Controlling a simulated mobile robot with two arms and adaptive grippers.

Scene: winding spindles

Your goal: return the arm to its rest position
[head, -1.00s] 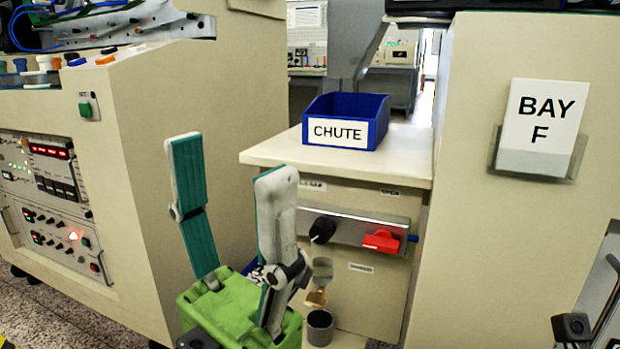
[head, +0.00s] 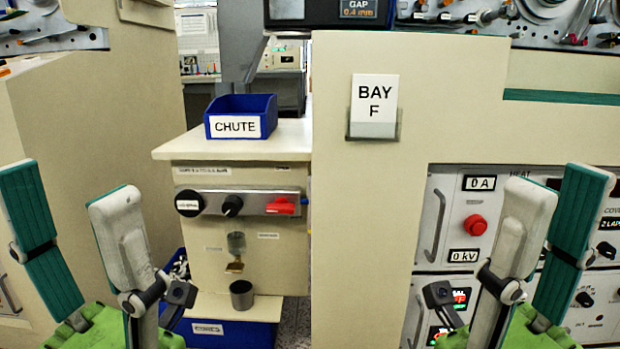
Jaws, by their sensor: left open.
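My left gripper (head: 68,180) is at the lower left of the head view, fingers pointing up and spread apart, with nothing between them. My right gripper (head: 558,180) is at the lower right, also with fingers up, apart and empty, in front of the instrument panels. Both have green bodies and teal finger pads. Neither visibly touches anything.
A blue CHUTE bin (head: 241,117) stands on a cream cabinet (head: 180,152) with knobs and a red switch (head: 281,206). A metal cup (head: 242,294) sits below. A cream BAY F wall (head: 365,230) stands between the grippers. A blue bin (head: 262,335) is low down.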

